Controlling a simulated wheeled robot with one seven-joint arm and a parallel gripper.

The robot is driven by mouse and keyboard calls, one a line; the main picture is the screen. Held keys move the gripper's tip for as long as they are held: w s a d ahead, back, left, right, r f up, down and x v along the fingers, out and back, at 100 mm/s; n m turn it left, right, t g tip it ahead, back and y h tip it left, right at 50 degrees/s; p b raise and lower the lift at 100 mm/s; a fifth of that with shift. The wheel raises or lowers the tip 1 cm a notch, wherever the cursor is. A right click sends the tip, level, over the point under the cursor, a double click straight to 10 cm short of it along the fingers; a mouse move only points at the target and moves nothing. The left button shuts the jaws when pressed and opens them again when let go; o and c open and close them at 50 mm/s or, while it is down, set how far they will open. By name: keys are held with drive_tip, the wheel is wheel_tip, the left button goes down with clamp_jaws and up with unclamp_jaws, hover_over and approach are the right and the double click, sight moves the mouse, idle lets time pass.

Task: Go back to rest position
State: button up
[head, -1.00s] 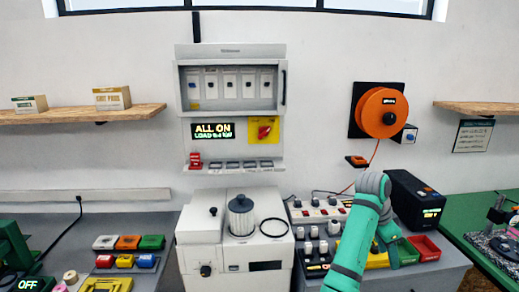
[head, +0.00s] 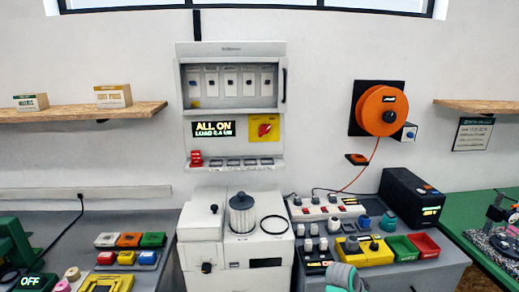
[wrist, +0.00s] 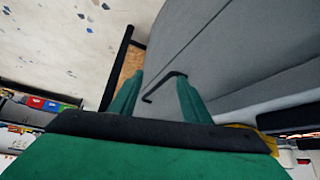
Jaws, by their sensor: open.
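My gripper (wrist: 156,84) shows in the wrist view with its two green fingers apart. Nothing is held between them. A thin dark bent handle lies behind the gap, against a grey surface; I cannot tell how far off it is. In the head view only a teal and grey part of my arm shows, at the bottom edge in front of the right bench. The gripper itself is outside that view.
The right bench carries a yellow block (head: 376,257), a green tray (head: 402,249), a red tray (head: 424,246) and a black box (head: 411,199). A white machine (head: 237,246) stands in the middle. An orange reel (head: 382,111) hangs on the wall.

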drive_tip(key=s+a+f+n+t, duration=0.2)
drive_tip(key=s+a+f, duration=0.2)
drive_tip(key=f, duration=0.4)
drive_tip(key=s+a+f+n+t+y, duration=0.1)
drive_tip(key=s+a+f+n+t, duration=0.15)
drive_tip(key=s+a+f, duration=0.4)
drive_tip(key=s+a+f+n+t+y, duration=0.15)
drive_tip(key=s+a+f+n, duration=0.25)
drive_tip(key=s+a, duration=0.55)
drive_tip(key=s+a+r+n+t, duration=0.25)
drive_tip(key=s+a, duration=0.35)
drive_tip(key=s, duration=0.3)
drive_tip(key=s+a+r+t+y, duration=0.1)
drive_tip(key=s+a+r, duration=0.2)
drive_tip(key=s+r, duration=0.3)
drive_tip(key=s+a+r+n+t+y, duration=0.1)
drive_tip(key=s+a+r, duration=0.2)
drive_tip(key=s+r, duration=0.3)
drive_tip(key=s+a+r+t+y, duration=0.2)
drive_tip(key=s+a+r, duration=0.2)
drive_tip(key=s+r, duration=0.2)
drive_tip(key=shift+s+n, duration=0.25)
drive_tip(key=shift+n, duration=0.15)
drive_tip(key=shift+s+d+r, duration=0.1)
